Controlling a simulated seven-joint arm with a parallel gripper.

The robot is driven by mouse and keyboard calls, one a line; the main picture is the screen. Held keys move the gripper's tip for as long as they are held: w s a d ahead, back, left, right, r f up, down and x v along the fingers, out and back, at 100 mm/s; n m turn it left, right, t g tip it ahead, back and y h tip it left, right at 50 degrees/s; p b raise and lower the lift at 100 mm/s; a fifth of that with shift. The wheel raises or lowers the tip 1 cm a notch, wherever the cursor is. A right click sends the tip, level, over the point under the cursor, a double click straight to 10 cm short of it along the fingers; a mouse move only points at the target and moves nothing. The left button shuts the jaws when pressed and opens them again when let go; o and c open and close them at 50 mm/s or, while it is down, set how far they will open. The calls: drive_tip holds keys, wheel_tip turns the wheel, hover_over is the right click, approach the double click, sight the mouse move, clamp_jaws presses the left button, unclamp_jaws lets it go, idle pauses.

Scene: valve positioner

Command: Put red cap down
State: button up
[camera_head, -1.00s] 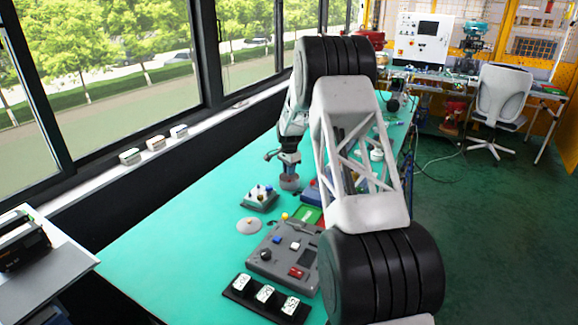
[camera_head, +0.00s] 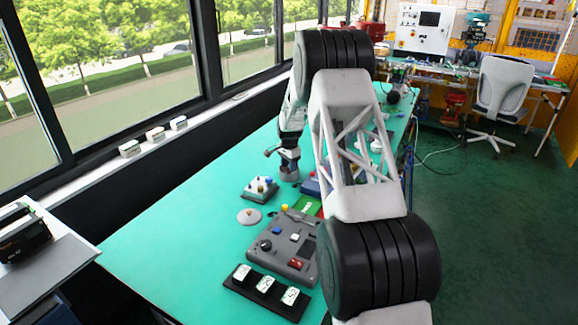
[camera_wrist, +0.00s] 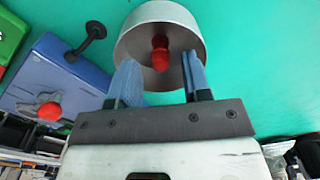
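A red cap (camera_wrist: 160,59) with a darker red top shows in the middle of a round grey metal dish (camera_wrist: 135,46) in the wrist view. I cannot tell its exact contact with the dish. My gripper (camera_wrist: 160,62) is open, with one blue-grey finger on each side of the cap and visible gaps between. In the head view my gripper (camera_head: 289,152) is low over the grey dish (camera_head: 289,175) on the green table; the cap is hidden there. Another red knob (camera_wrist: 50,111) sits on a blue box (camera_wrist: 65,82) at the left.
A black peg-like part (camera_wrist: 88,40) stands at the blue box. In the head view a small grey block with knobs (camera_head: 260,190), a pale disc (camera_head: 249,216), a grey control panel (camera_head: 288,245) and a black tray (camera_head: 255,287) lie nearer. The table's left front is clear.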

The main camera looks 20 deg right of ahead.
drive_tip(key=shift+r, duration=0.1)
idle(0.5)
drive_tip(key=shift+r, duration=3.4)
drive_tip(key=shift+r, duration=0.1)
drive_tip(key=shift+s+a+r, duration=0.1)
drive_tip(key=shift+s+r, duration=0.05)
drive_tip(key=shift+r, duration=0.05)
drive_tip(key=s+a+r+n+t, duration=0.1)
drive_tip(key=s+a+r+n, duration=0.3)
drive_tip(key=s+r, duration=1)
drive_tip(key=s+a+r+n, duration=0.2)
drive_tip(key=s+a+r, duration=0.3)
drive_tip(key=s+r, duration=0.9)
drive_tip(key=s+a+f+n, duration=0.1)
drive_tip(key=s+f+n, duration=0.1)
drive_tip(key=s, duration=1.2)
drive_tip(key=s+a+f+n+t, duration=0.1)
drive_tip(key=s+a+f+n, duration=0.1)
drive_tip(key=s, duration=1.1)
drive_tip(key=s+a+f+n, duration=0.2)
drive_tip(key=s+n, duration=0.1)
drive_tip(key=s, duration=1.1)
drive_tip(key=shift+s+t, duration=0.3)
